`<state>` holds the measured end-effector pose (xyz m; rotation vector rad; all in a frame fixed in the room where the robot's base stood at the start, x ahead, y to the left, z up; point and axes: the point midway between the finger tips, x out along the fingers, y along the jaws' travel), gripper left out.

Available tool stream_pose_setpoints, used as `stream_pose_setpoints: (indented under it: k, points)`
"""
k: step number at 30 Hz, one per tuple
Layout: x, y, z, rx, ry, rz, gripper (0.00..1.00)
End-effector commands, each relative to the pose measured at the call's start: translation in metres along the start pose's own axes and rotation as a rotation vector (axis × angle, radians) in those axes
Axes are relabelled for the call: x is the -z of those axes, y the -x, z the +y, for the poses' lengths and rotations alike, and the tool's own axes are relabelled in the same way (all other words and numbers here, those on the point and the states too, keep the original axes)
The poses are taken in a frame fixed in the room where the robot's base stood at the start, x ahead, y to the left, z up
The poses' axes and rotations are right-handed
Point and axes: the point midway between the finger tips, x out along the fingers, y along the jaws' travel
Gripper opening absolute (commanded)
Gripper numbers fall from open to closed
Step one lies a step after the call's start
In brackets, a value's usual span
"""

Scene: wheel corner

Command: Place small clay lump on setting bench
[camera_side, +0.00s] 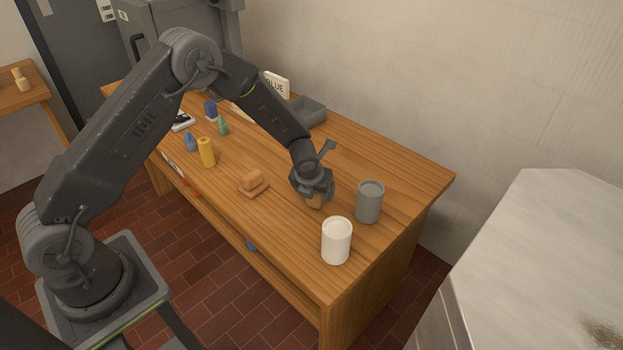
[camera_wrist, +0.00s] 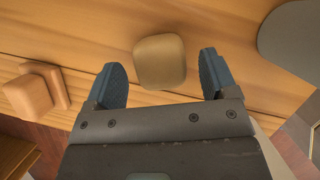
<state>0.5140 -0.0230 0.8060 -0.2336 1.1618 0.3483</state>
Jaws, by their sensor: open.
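A tan, rounded lump (camera_wrist: 160,62) lies on the wooden bench (camera_wrist: 215,22), between my gripper's two blue fingers in the wrist view, with gaps on both sides. My gripper (camera_wrist: 161,78) is open and holds nothing. In the side view my gripper (camera_side: 314,196) is low over the right half of the bench (camera_side: 415,178), and the lump (camera_side: 317,202) shows partly below it. An orange-brown block (camera_side: 251,176) sits on a small board (camera_side: 255,189) to the left; I cannot tell which piece is the small clay lump.
A grey canister (camera_side: 369,203) and a white canister (camera_side: 337,241) stand close right of my gripper. A yellow bottle (camera_side: 206,152) and several small coloured items stand at the bench's left. A grey tray (camera_side: 307,112) is at the back. A small side table (camera_side: 22,98) stands far left.

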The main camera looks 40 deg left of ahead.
Motion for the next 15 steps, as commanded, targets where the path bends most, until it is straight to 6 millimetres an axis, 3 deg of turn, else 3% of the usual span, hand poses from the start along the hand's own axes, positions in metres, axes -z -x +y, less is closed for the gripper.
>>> stream_pose_setpoints:
  k: [9, 15]
  points:
    - [-0.001, 0.067, -0.001, 0.002, -0.001, -0.004, 0.79]
    - [0.000, 0.094, 0.000, 0.001, -0.002, -0.002, 0.79]
